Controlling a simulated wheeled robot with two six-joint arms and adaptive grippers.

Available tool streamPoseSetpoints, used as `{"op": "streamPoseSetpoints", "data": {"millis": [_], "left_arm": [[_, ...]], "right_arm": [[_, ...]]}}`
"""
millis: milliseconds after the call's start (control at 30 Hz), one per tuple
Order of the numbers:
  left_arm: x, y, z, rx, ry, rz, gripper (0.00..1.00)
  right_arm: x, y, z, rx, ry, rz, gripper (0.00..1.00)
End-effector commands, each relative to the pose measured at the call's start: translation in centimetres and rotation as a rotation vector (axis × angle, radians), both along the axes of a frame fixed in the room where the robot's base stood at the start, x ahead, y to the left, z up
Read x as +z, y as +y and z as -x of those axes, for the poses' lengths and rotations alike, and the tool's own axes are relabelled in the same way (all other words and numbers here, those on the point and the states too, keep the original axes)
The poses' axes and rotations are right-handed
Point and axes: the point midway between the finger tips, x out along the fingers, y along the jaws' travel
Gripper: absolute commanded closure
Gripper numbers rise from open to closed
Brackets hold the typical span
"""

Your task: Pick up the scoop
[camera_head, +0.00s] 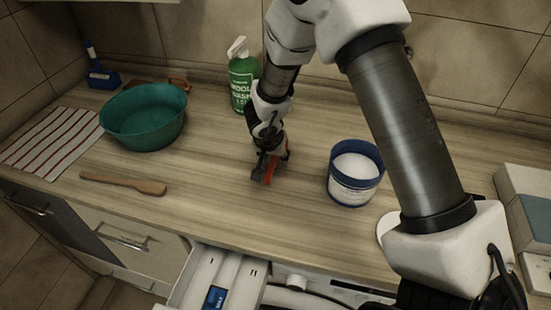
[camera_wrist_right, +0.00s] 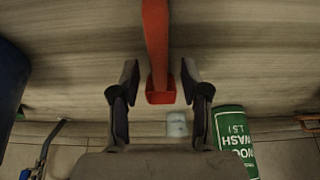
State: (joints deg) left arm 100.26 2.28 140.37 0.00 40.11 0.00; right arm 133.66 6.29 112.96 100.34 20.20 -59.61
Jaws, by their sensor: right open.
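The scoop is a red-orange tool with a long handle and a square open end. It shows in the right wrist view (camera_wrist_right: 156,40) and partly in the head view (camera_head: 269,175), where the gripper hides much of it. My right gripper (camera_head: 267,160) points down at the scoop over the middle of the counter. In the right wrist view my right gripper (camera_wrist_right: 160,86) is open, its two fingers on either side of the scoop's square end, with gaps visible. Whether the scoop rests flat on the counter is hard to tell. My left gripper is not in view.
A blue tub of white powder (camera_head: 354,175) stands right of the gripper, and a green wash bottle (camera_head: 243,80) behind it. An open drawer (camera_head: 248,283) juts out in front.

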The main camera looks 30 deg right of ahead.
Motion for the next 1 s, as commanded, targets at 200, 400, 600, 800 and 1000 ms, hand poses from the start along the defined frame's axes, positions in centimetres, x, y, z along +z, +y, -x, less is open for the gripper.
{"op": "streamPoseSetpoints", "data": {"millis": [200,400,600,800,1000], "left_arm": [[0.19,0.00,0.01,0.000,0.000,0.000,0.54],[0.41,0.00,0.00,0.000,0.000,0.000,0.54],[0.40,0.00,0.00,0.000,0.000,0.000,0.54],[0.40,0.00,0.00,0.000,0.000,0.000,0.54],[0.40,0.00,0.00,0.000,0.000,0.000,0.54]], "right_arm": [[-0.10,0.01,0.02,0.000,0.001,-0.001,0.54],[-0.41,0.02,0.03,0.000,0.001,-0.001,0.54],[-0.50,0.02,0.02,0.000,0.001,-0.001,0.54],[-0.50,0.02,0.01,0.000,0.001,-0.001,0.93],[-0.50,0.02,0.02,0.000,0.001,-0.001,1.00]]}}
